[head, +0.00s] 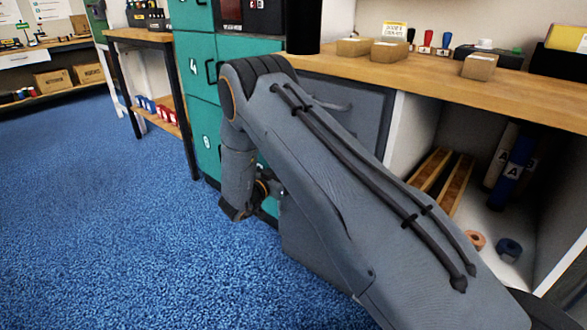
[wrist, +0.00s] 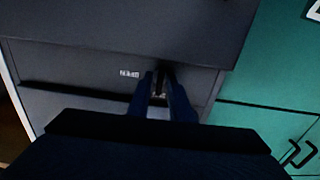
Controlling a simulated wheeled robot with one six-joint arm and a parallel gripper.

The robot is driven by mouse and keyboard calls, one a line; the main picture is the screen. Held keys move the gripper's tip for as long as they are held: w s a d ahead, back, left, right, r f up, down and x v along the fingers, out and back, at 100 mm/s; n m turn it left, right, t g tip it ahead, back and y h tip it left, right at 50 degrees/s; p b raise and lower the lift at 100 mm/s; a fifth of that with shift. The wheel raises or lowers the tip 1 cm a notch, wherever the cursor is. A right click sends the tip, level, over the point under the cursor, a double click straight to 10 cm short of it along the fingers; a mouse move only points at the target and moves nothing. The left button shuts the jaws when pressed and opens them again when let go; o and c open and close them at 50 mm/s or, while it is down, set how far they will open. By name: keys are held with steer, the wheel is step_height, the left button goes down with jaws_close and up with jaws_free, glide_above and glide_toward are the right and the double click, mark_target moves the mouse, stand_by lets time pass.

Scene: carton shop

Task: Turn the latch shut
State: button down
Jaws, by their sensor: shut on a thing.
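In the wrist view my gripper (wrist: 164,84) reaches the dark grey cabinet front, its two fingers shut on the small dark latch (wrist: 159,79). Little of the latch shows between the fingers, and I cannot make out its angle.
Teal lockers (head: 195,75) stand to the left of the grey cabinet. A wooden worktop (head: 520,88) with small cartons (head: 480,66) runs above it. An open white compartment (head: 470,210) with rolls is at right. Blue carpet (head: 110,220) is clear at left.

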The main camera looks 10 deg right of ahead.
steer(key=shift+f, duration=0.1)
steer(key=c, duration=1.9)
jaws_free()
steer(key=shift+o, duration=0.2)
steer(key=p+v, duration=0.1)
steer(key=v, duration=0.7)
steer(key=shift+d, duration=0.15)
